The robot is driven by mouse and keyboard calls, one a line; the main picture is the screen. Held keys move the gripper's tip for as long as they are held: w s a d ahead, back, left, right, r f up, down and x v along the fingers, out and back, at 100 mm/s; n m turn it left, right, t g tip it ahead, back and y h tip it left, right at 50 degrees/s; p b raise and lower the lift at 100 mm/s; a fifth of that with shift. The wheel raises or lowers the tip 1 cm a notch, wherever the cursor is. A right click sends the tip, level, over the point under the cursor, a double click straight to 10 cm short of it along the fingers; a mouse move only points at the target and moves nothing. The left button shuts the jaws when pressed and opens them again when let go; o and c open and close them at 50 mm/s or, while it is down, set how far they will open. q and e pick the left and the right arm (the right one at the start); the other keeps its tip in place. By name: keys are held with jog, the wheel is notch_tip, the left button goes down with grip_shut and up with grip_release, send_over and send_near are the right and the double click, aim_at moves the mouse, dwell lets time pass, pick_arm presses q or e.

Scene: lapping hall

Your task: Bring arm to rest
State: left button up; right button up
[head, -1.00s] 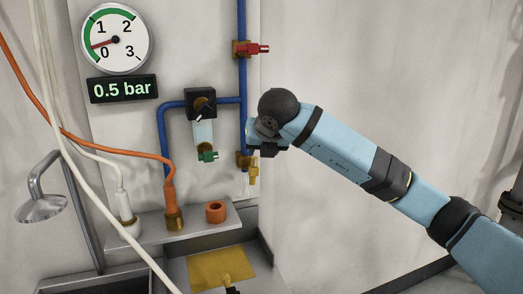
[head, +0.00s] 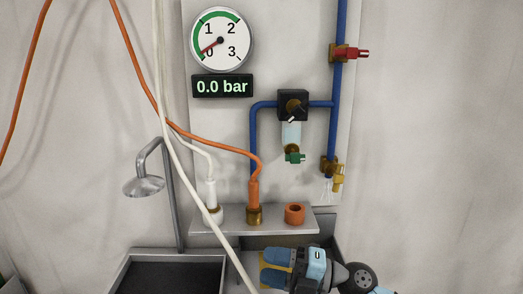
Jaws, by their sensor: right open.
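My right gripper (head: 264,267) is low in the picture, just in front of the metal ledge. Its two blue fingers point left and stand apart, with nothing seen between them. Its wrist and a dark joint trail off to the lower right, and the rest of my right arm is out of the frame. It hides most of a yellow pad (head: 263,262) in the basin behind it. My left gripper is not in view.
A gauge (head: 222,40) and a display (head: 222,86) reading 0.0 bar hang above blue pipes with a red valve (head: 354,53), regulator (head: 293,105) and yellow valve (head: 339,177). The right wall is bare.

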jog(key=s+d+f+m+t+h, duration=0.3)
jog(key=d+f+m+t+h, duration=0.35)
jog(key=f+m, duration=0.5)
jog(key=s+d+f+m+t+h, duration=0.3)
jog(key=d+f+m+t+h, duration=0.4)
jog(key=m, duration=0.7)
jog(key=s+d+f+m+g+h, duration=0.3)
jog(key=s+f+m+g, duration=0.3)
jog(key=s+f, duration=0.85)
pick_arm(q)
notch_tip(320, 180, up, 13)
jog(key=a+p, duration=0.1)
jog(key=p, duration=1.4)
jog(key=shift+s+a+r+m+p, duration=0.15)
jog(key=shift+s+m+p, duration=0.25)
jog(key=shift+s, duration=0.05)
pick_arm(e)
notch_tip(320, 180, up, 13)
jog(key=n, duration=0.1)
jog(key=shift+s+d, duration=0.25)
jog(key=shift+d, duration=0.2)
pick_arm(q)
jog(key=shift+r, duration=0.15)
pick_arm(e)
jog(key=shift+r+y, duration=0.1)
jog(key=shift+y, duration=0.15)
